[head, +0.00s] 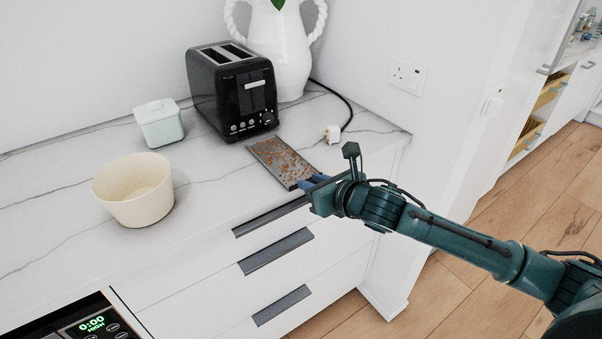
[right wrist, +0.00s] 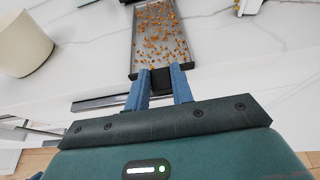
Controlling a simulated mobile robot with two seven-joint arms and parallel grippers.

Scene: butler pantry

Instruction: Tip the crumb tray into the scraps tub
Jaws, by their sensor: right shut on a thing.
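The crumb tray (head: 280,161) is a flat dark metal tray covered with orange-brown crumbs. It lies level at the counter's front edge, in front of the toaster. My right gripper (head: 314,184) is shut on its near end. In the right wrist view the tray (right wrist: 159,40) extends away from the blue fingers of the gripper (right wrist: 159,84), which close on a dark tab at its end. The scraps tub (head: 134,191) is a cream round tub on the counter to the left; it also shows at the left of the right wrist view (right wrist: 22,45). My left gripper is not in view.
A black toaster (head: 233,92) stands behind the tray, with a white vase (head: 280,50) behind it. A small pale lidded box (head: 159,124) sits behind the tub. A white plug (head: 333,134) with a black cord lies right of the tray. Counter between tub and tray is clear.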

